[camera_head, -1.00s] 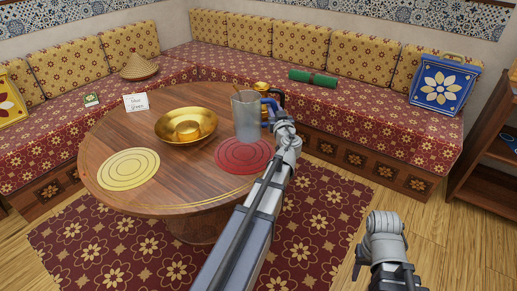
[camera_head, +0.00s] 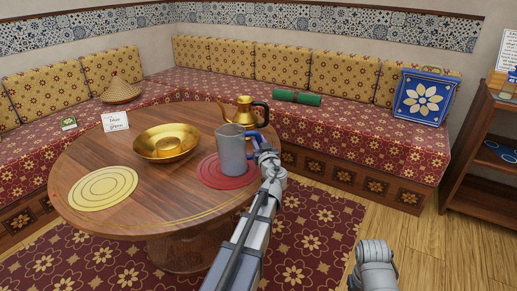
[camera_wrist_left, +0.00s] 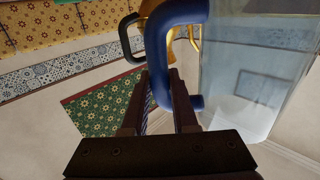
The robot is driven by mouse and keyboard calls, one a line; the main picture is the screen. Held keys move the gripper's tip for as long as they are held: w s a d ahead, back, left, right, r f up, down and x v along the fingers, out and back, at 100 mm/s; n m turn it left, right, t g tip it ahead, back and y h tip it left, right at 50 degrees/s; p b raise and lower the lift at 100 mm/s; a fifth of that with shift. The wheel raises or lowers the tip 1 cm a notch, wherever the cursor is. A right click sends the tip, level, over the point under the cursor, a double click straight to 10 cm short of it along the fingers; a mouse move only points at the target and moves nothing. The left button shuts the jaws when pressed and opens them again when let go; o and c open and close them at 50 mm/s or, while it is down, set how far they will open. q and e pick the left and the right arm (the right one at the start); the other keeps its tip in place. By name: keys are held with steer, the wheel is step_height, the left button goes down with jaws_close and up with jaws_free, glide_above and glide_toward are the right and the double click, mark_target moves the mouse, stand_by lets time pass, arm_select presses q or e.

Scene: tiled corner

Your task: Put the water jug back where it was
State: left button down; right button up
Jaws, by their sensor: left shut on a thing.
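The water jug (camera_head: 232,152) is a grey, see-through pitcher with a blue handle. It is upright over the red round mat (camera_head: 210,181) on the wooden table. Its base looks on or just above the mat; I cannot tell if they touch. My left gripper (camera_head: 259,142) is at the jug's right side, shut on the blue handle. In the left wrist view the fingers (camera_wrist_left: 160,92) are at the handle (camera_wrist_left: 178,18), with the clear jug body (camera_wrist_left: 255,75) to the right.
A gold teapot (camera_head: 243,110) with a dark handle stands close behind the jug. A gold bowl (camera_head: 147,148), a yellow round mat (camera_head: 103,188) and a small card (camera_head: 115,121) lie left on the table. Benches surround the back; a shelf (camera_head: 480,200) is at right.

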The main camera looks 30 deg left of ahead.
arm_select(q)
steer(key=shift+f, duration=0.25)
steer(key=shift+f, duration=0.15)
steer(key=c, duration=0.7)
jaws_free()
steer(key=shift+r, duration=0.3)
steer(key=v, duration=1.2)
steer(key=shift+d, duration=0.1)
steer(key=shift+f, duration=0.15)
